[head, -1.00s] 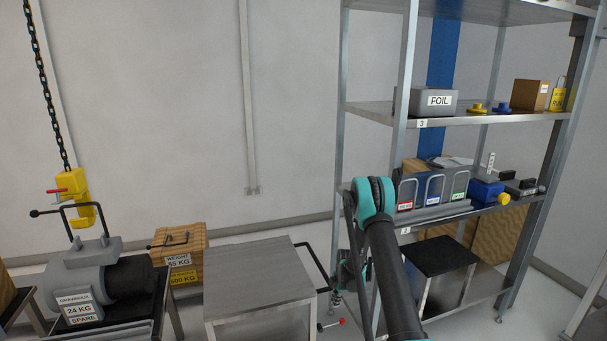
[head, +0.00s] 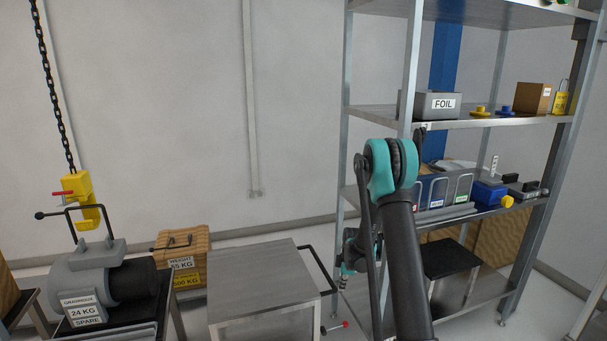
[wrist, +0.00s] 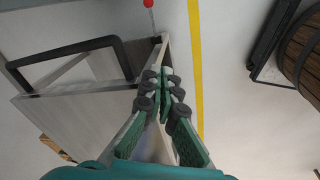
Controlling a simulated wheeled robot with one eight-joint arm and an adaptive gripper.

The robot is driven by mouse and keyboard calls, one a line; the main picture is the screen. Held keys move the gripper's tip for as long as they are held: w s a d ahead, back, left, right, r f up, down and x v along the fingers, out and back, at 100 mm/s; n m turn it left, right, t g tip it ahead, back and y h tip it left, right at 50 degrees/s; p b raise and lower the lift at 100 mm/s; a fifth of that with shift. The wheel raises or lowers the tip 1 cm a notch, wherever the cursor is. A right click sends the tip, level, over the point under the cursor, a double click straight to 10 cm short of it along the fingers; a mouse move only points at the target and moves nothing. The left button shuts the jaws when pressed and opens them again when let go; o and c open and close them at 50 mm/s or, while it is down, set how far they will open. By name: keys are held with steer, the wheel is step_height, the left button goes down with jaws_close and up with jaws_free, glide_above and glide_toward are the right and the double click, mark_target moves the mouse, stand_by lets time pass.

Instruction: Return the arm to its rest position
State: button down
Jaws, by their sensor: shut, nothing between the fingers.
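My arm (head: 403,250) rises from the bottom of the head view, its teal elbow (head: 385,168) in front of the shelf rack. My gripper (wrist: 164,75) shows in the wrist view with its green fingers together and nothing between them. It is above the edge of the grey cart and the floor. In the head view the arm's far part hangs behind the elbow, near the cart's right side, and the fingertips are not clear there.
The grey cart (head: 250,274) with a black handle (head: 318,268) stands left of my arm. The metal rack (head: 465,124) holds a FOIL box (head: 428,105) and padlocks. A wooden crate (head: 181,257) stands behind.

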steer(key=s+d+r+m+t, duration=0.15)
steer(key=s+r+m, duration=0.65)
steer(key=s+r, duration=0.8)
steer(key=s+d+r+m+t+h, duration=0.1)
steer(key=s+m, duration=0.7)
steer(key=s, duration=1)
step_height(320, 180, up, 2)
steer(key=shift+d+r+m, duration=0.1)
steer(key=shift+d+m, duration=0.3)
steer(key=shift+d, duration=0.3)
